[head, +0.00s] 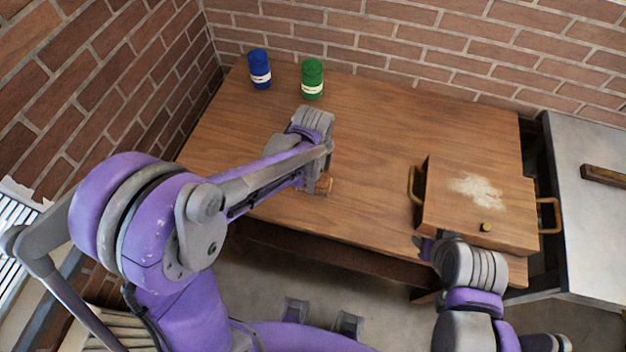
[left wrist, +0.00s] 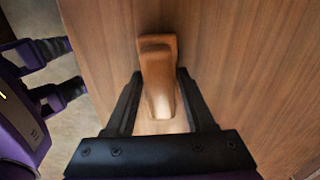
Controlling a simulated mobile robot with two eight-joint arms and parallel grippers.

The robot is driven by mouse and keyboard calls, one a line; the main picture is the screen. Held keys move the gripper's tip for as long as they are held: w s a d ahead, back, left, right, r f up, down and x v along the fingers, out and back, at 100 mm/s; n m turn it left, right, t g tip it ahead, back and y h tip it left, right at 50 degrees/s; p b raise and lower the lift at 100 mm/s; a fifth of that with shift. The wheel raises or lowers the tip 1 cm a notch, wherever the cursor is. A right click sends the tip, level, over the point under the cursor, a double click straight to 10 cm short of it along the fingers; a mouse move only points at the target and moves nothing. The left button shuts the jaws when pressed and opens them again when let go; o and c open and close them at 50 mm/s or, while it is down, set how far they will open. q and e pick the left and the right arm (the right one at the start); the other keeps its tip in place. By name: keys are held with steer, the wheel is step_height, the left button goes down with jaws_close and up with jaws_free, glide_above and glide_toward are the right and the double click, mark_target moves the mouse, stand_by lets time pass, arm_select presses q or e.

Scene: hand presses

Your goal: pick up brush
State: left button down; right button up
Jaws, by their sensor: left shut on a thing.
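The brush (left wrist: 158,62) is a small wooden piece with a paler lower part, and it lies between the two black fingers of my left gripper (left wrist: 159,82) in the left wrist view. In the head view the brush (head: 324,186) shows as a small brown block at the front part of the wooden table (head: 385,120). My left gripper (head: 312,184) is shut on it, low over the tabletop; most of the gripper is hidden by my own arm. My right gripper (head: 424,246) is by the front left corner of the wooden box, its fingers too hidden to tell.
A wooden box (head: 450,217) with brass side handles, a knob and a patch of white powder (head: 478,189) on top sits at the table's right. A blue can (head: 259,68) and a green can (head: 312,78) stand at the back left. A grey surface (head: 590,230) lies right.

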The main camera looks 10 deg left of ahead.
arm_select(q)
step_height(320, 180, up, 10)
steer(key=shift+p, duration=0.35)
steer(key=c, duration=0.8)
jaws_free()
steer(key=c, duration=0.6)
steer(key=shift+s+f, duration=0.1)
steer(key=shift+c, duration=0.2)
